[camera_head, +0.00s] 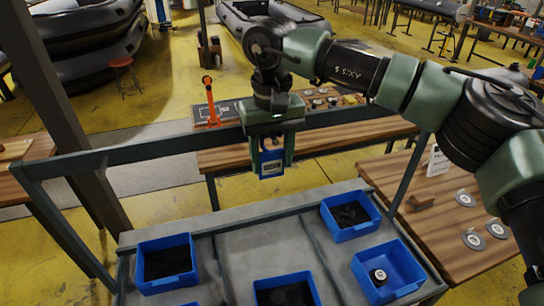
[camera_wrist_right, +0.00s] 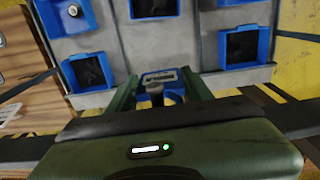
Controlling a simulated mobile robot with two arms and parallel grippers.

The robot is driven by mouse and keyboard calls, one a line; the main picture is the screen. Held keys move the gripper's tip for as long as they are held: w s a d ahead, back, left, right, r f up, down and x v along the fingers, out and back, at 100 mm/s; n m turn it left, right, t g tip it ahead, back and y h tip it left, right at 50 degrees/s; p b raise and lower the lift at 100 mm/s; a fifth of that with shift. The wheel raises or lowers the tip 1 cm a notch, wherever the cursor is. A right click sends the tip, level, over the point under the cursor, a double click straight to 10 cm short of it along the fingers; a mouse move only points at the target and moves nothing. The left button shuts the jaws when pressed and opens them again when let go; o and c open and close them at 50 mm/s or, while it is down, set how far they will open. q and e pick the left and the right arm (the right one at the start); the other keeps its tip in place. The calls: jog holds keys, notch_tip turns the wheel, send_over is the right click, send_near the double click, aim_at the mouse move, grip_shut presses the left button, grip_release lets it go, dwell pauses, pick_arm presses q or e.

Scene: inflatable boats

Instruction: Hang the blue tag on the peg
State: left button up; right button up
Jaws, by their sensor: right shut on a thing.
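The blue tag (camera_head: 271,168) has a pale label with dark print and hangs upright between the fingers of my right gripper (camera_head: 271,152). The right gripper is shut on it, above the grey bin table and close to the dark crossbar (camera_head: 150,152). In the right wrist view the tag (camera_wrist_right: 158,76) shows between the two green fingers of the right gripper (camera_wrist_right: 160,88); its lower part is partly covered. I cannot make out a peg in either view. My left gripper is in neither view.
Blue bins with dark contents (camera_head: 148,285) (camera_head: 345,236) stand on the grey table (camera_head: 262,248). Another blue bin (camera_head: 402,268) holds a small round item. A wooden table with discs (camera_head: 445,215) is at right. An orange tool (camera_head: 211,104) stands behind the crossbar.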

jog(key=o, duration=1.4)
